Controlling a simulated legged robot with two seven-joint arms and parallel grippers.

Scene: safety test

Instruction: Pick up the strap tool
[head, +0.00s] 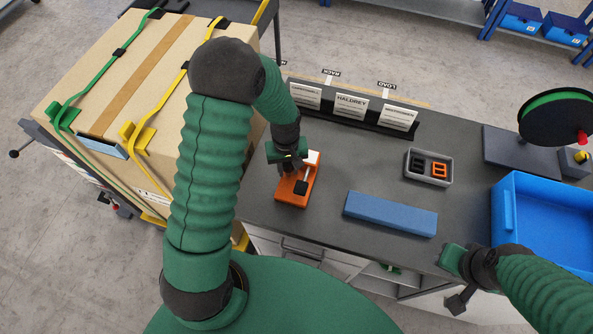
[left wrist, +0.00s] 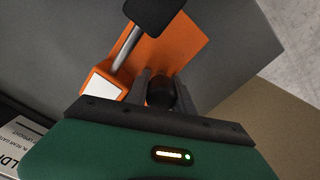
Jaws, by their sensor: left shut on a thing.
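The strap tool (head: 292,192) is orange with a black-ended metal lever and a white patch. It is at the left end of the dark worktop (head: 335,165), beside the big box. My left gripper (head: 290,162) is over its far end, pointing down. In the left wrist view, the fingers (left wrist: 170,90) are closed around a dark round part of the orange tool (left wrist: 185,45), whose lever runs up to a black grip. I cannot tell whether the tool touches the worktop. My right gripper (head: 455,280) is at the worktop's front edge, away from the tool; its jaw opening is unclear.
A strapped cardboard box (head: 130,90) stands left. A sign rack (head: 350,108) is behind the tool. A blue block (head: 390,214), a grey tray (head: 428,168) with black and orange pieces, a blue bin (head: 545,225) and a green reel (head: 556,116) are right. The worktop between them is clear.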

